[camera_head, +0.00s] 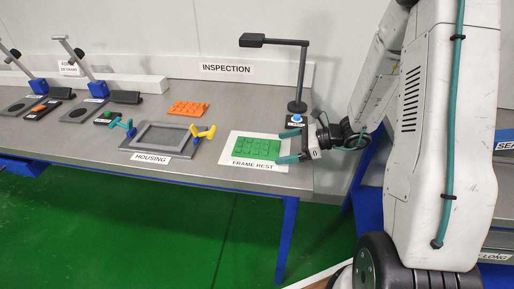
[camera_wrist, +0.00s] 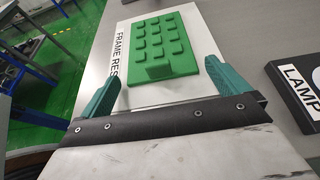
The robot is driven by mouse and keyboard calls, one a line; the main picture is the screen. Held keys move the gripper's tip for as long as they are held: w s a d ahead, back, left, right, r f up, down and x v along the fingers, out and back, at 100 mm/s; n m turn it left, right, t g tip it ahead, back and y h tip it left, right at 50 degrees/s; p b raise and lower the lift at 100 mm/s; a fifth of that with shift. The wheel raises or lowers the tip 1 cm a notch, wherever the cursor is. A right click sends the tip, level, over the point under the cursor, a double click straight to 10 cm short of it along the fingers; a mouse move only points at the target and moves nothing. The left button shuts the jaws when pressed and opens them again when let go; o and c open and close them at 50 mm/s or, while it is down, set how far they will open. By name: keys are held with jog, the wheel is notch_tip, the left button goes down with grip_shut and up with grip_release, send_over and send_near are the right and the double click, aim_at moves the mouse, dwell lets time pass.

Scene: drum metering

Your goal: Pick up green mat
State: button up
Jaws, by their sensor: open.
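The green mat (camera_head: 256,149) is a flat rectangular piece with rows of raised blocks. It lies on the white sheet marked FRAME REST (camera_head: 240,164) near the right end of the grey table. My gripper (camera_head: 284,146) is open at the mat's right side, its two teal fingers pointing toward it. In the wrist view the mat (camera_wrist: 160,48) lies ahead of the fingers, and a taller block on its near edge faces the gap between them. My gripper (camera_wrist: 168,92) holds nothing there. I cannot tell whether either finger touches the mat.
A lamp stand (camera_head: 300,75) with a LAMP label (camera_wrist: 303,90) stands close behind my gripper. An orange mat (camera_head: 188,108) and the grey housing frame (camera_head: 160,137) with teal and yellow clamps lie to the left. The table's front edge (camera_head: 230,187) is close to the sheet.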

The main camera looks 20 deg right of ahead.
jog(key=c, duration=0.9)
jog(key=shift+c, duration=0.2)
